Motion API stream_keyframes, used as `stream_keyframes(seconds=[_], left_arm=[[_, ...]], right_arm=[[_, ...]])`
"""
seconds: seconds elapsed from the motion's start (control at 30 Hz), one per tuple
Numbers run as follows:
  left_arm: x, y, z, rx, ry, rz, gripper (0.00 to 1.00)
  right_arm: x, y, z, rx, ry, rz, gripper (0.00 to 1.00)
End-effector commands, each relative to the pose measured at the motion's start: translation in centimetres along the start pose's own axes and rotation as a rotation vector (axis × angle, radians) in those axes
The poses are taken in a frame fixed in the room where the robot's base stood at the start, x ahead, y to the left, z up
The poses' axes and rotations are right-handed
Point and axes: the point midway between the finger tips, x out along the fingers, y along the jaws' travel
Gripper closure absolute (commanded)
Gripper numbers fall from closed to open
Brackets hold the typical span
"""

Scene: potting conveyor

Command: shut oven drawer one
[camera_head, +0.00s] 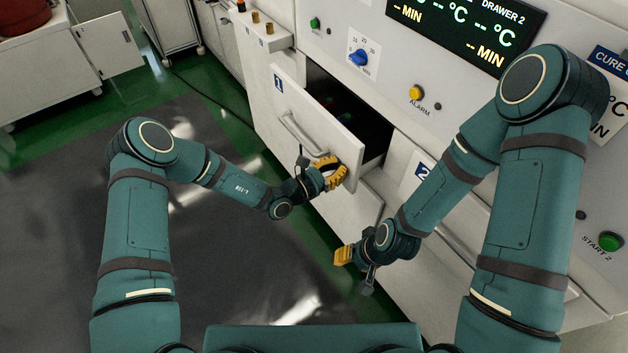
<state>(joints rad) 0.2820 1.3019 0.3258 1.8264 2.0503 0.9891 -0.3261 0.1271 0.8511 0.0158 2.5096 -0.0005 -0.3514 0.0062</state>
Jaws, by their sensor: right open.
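Oven drawer one (306,112), a white front with a blue "1" label and a bar handle (299,134), stands partly pulled out of the oven. Its dark inside shows behind the front. My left gripper (330,172), with yellow fingers, is at the lower right part of the drawer front, right of the handle. It looks close to or against the front; contact is unclear, and so is how far its fingers are apart. My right gripper (352,268) is open and empty, lower down, in front of the lower cabinet and below drawer one.
Drawer two (440,205), labelled "2", is to the right, partly behind my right arm. The oven panel above has a blue dial (358,58), a yellow alarm button (416,92) and a display (465,28). Dark floor mat (60,240) lies clear at left.

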Motion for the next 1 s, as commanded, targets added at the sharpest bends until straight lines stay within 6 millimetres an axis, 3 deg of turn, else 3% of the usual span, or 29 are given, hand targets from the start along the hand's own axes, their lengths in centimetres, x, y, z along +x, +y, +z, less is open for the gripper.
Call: stream_keyframes(seconds=[0.2,0.4,0.63,1.0], left_arm=[[5.4,-0.1,-0.1,0.001,-0.002,-0.001,1.00],[8.7,-0.1,-0.2,0.000,0.000,0.000,1.00],[10.6,0.0,-0.1,0.001,0.000,0.000,1.00],[11.0,0.0,0.1,0.000,-0.002,0.000,1.00]], right_arm=[[0.8,0.3,0.3,-0.002,-0.007,0.000,0.57],[1.4,0.6,0.3,-0.002,-0.005,0.000,0.57],[1.8,0.7,0.2,-0.003,-0.003,0.000,0.57],[1.8,0.7,0.2,-0.003,-0.002,0.000,0.57]])
